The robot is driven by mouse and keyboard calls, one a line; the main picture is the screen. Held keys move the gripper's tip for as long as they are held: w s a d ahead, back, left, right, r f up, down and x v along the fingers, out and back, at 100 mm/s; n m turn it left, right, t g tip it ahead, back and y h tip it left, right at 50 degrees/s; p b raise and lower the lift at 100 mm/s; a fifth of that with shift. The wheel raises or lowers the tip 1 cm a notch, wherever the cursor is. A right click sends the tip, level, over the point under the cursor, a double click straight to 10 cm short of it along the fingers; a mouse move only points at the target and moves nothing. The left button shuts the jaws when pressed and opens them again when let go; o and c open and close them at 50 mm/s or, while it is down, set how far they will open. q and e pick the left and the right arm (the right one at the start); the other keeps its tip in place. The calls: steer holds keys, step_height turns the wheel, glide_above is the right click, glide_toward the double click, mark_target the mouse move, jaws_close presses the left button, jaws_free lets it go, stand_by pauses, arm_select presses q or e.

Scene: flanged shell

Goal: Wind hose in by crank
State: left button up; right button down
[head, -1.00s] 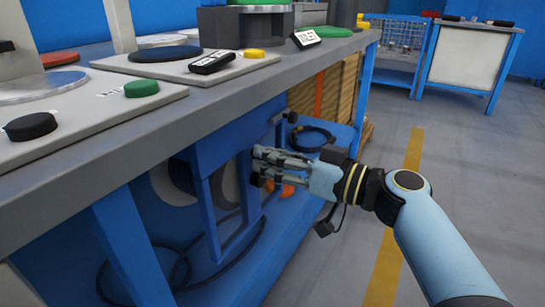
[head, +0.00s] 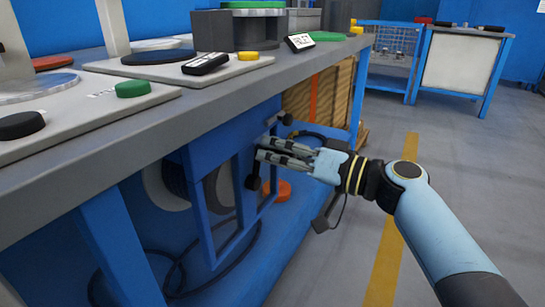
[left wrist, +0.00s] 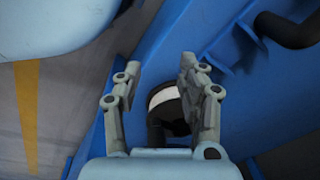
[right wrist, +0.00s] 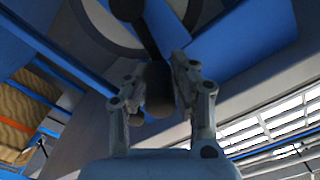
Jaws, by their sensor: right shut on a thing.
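The hose reel (head: 166,187), with a pale flange and dark drum, sits in a blue frame under the bench, partly hidden by blue bars. The dark hose (head: 240,258) hangs in loose loops below it. My right gripper (head: 262,148) is shut on the crank's dark handle, at the reel's near side. In the right wrist view, the crank handle (right wrist: 160,92) lies between the fingers, with the dark crank arm (right wrist: 146,40) running up to the reel. My left gripper (left wrist: 160,95) is open and shows only in its own wrist view; a dark round thing with a white band appears beyond its fingers.
The grey bench top (head: 225,88) overhangs the reel and carries plates and coloured buttons. A blue bench leg (head: 122,245) stands at the left front. An orange disc (head: 283,190) lies behind the gripper. The floor to the right is clear.

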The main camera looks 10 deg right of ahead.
steer(key=shift+w+d+f+m, duration=0.2)
steer(key=shift+w+d+m, duration=0.2)
steer(key=shift+m, duration=0.5)
steer(key=c, duration=1.1)
jaws_free()
steer(key=v, duration=1.2)
steer(key=shift+c, duration=0.3)
